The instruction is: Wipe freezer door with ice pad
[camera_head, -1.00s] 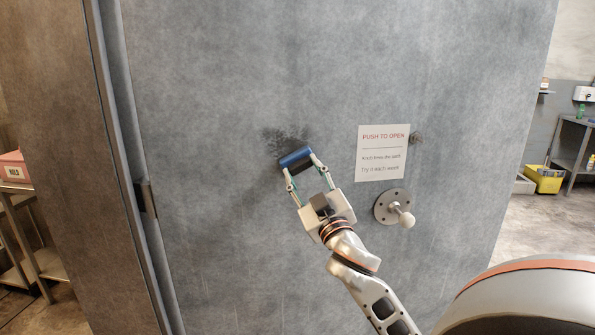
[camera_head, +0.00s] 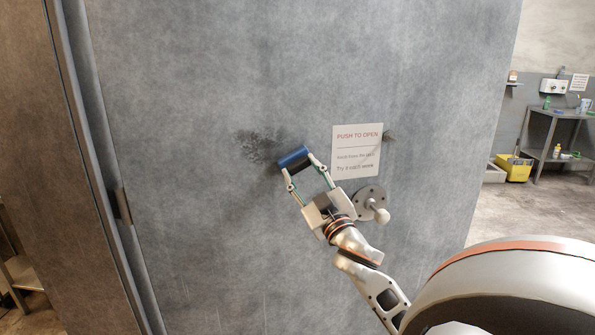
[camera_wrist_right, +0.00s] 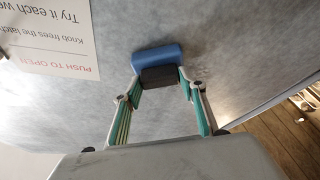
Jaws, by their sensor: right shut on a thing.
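The grey freezer door (camera_head: 220,230) fills the middle of the head view. A dark smudge (camera_head: 257,147) marks it left of the sign. My right gripper (camera_head: 298,168) is shut on a blue ice pad (camera_head: 295,157), which lies at the smudge's right edge. In the right wrist view the blue pad (camera_wrist_right: 157,57) is at or very near the door face; I cannot tell whether it touches. Its dark block (camera_wrist_right: 160,77) sits between my fingertips. My left gripper is not in view.
A white "PUSH TO OPEN" sign (camera_head: 357,150) is on the door right of the pad. A round knob (camera_head: 377,210) sticks out below it. A hinge (camera_head: 121,206) is at the left edge. A shelf (camera_head: 556,135) and yellow bucket (camera_head: 514,167) stand beyond, at right.

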